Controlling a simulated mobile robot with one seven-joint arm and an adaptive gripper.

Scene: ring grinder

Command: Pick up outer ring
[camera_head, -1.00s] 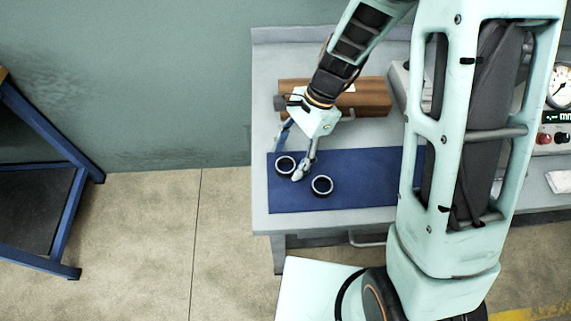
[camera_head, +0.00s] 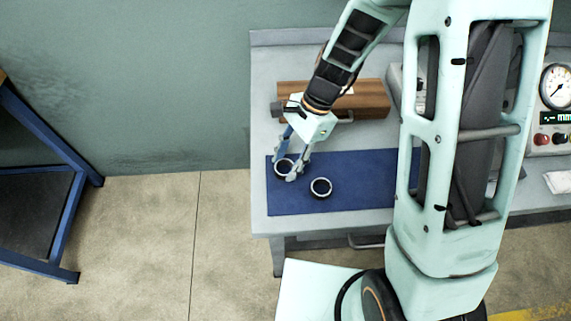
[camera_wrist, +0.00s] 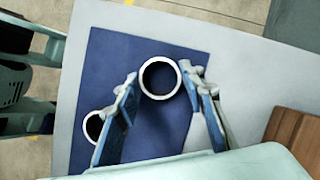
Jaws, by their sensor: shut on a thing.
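Two dark rings with pale rims are at the blue mat (camera_head: 375,190). One outer ring (camera_head: 284,167) is at the mat's left end, with my gripper (camera_head: 284,170) around it. In the wrist view this ring (camera_wrist: 160,78) sits between the two fingertips of my gripper (camera_wrist: 161,80), which is shut on it from both sides. I cannot tell whether the ring touches the mat. The second ring (camera_head: 321,187) lies on the mat to the right, apart from the gripper; it also shows in the wrist view (camera_wrist: 94,127), partly hidden behind a finger.
A brown wooden block or box (camera_head: 365,98) stands behind the mat on the grey table (camera_head: 265,80). A device with a gauge (camera_head: 557,88) and buttons is at the right. A blue-framed stand (camera_head: 60,140) is at the far left, with open floor between.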

